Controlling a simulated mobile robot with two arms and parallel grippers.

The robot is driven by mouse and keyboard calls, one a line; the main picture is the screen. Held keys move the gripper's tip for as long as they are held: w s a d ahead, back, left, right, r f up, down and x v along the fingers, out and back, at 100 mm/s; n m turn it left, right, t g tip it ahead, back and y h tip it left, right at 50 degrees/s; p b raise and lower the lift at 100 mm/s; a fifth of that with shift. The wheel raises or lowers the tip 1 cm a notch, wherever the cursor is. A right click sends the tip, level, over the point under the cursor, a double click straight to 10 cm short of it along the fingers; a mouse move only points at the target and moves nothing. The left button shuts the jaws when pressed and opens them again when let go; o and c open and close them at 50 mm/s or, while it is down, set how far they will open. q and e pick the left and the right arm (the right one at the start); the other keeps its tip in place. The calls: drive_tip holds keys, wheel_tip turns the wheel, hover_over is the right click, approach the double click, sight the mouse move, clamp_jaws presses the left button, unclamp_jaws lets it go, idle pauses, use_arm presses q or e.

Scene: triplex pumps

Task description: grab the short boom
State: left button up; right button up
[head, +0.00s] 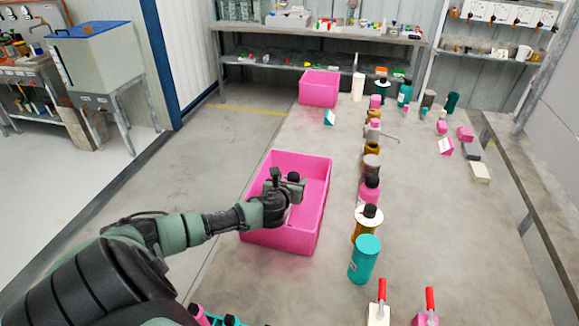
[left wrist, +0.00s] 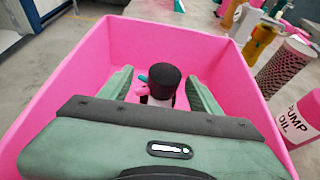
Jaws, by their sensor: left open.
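My left gripper (head: 290,188) is over the pink crate (head: 312,222) on the long table. In the left wrist view its two green fingers (left wrist: 160,92) are apart. Between and beyond them, inside the crate, stands an object with a black round top and a pale body (left wrist: 165,82). A small pink and teal part shows at its left side. The fingers do not visibly touch it, and its lower part is hidden by my gripper. I cannot tell whether this object is the short boom. My right gripper is not in view.
A row of pump parts and bottles runs along the table right of the crate, including a pink pump oil bottle (head: 369,191) and a teal cylinder (head: 364,259). Red-handled clamps (head: 381,291) stand in front. A second pink crate (head: 319,88) is farther back.

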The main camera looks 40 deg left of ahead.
use_arm(q)
drive_tip(key=x, duration=0.5)
drive_tip(key=shift+w+d+r, duration=0.15)
drive_tip(key=shift+d+r, duration=0.05)
drive_tip(key=shift+r, duration=0.1)
clamp_jaws()
